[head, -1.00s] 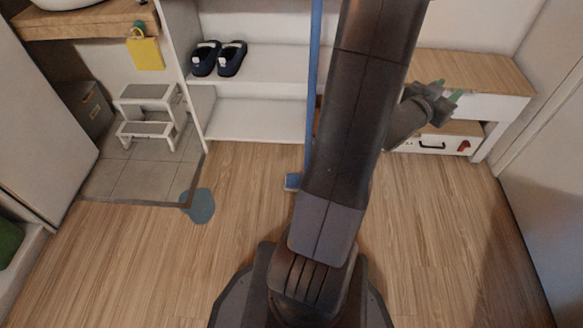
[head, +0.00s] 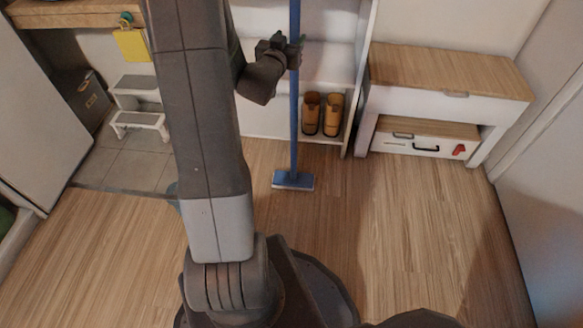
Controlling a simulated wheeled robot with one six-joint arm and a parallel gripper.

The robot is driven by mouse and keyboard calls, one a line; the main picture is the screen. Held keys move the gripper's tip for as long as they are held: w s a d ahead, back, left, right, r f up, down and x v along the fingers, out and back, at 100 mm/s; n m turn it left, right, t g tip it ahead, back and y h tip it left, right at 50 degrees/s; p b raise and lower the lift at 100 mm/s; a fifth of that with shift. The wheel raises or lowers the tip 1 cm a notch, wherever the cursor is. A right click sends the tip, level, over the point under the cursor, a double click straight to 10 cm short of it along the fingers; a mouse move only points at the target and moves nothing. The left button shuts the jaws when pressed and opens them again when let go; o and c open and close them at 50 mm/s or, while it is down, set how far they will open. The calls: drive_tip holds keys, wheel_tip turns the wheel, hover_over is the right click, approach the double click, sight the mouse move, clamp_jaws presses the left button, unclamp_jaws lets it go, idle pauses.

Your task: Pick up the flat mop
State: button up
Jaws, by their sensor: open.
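The flat mop (head: 294,120) stands upright in front of the white shelf unit. It has a long blue pole, and its flat blue head (head: 293,180) rests on the wooden floor. My gripper (head: 293,50) is at the upper part of the pole, at the end of my dark arm. The jaws are open and appear to be at or around the pole. The picture is too small to tell whether they touch it. The top of the pole is out of view.
A white shelf unit (head: 259,122) stands behind the mop, with brown shoes (head: 322,114) on its bottom shelf. A wood-topped bench (head: 450,72) with a drawer is at the right. A step stool (head: 138,106) and a yellow cloth (head: 131,45) are at the left. The floor (head: 400,220) at front right is clear.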

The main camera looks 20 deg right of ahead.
sight(293, 31)
drive_tip(key=b+x, duration=0.1)
drive_tip(key=x, duration=0.4)
drive_tip(key=shift+w+d+r, duration=0.1)
drive_tip(key=shift+w+d, duration=0.1)
drive_tip(key=shift+w, duration=0.05)
drive_tip(key=shift+c, duration=0.2)
drive_tip(key=shift+r, duration=0.1)
drive_tip(key=c, duration=1)
